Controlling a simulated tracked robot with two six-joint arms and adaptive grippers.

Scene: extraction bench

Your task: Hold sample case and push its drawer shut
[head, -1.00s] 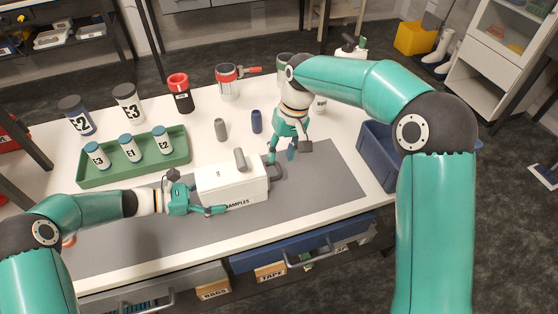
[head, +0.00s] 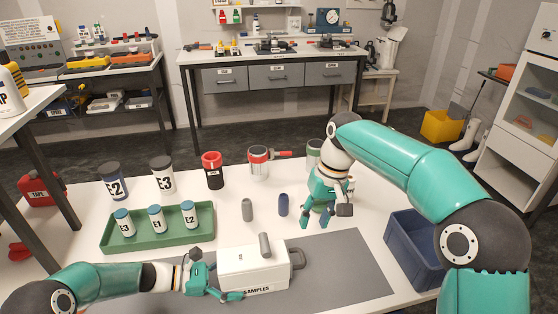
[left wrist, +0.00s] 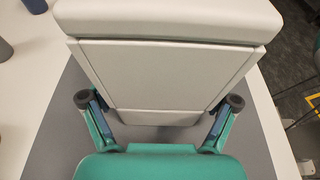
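The white sample case (head: 246,270), labelled SAMPLES, stands on the grey mat (head: 345,262) with a grey grip on top. Its drawer handle (head: 298,259) is at the right end; I see no clear gap there, and the drawer looks shut. My left gripper (head: 226,284) is at the case's left end. In the left wrist view, its fingers lie along both sides of the case (left wrist: 165,75) and appear to grip it. My right gripper (head: 314,222) is apart from the case, above the table behind and right of it, fingers spread and empty.
A green tray (head: 112,244) with several small jars stands at the left. A grey cylinder (head: 247,210) and a dark blue one (head: 283,205) stand behind the case. Larger jars line the back edge. A blue bin (head: 412,262) is at the right. The mat right of the case is clear.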

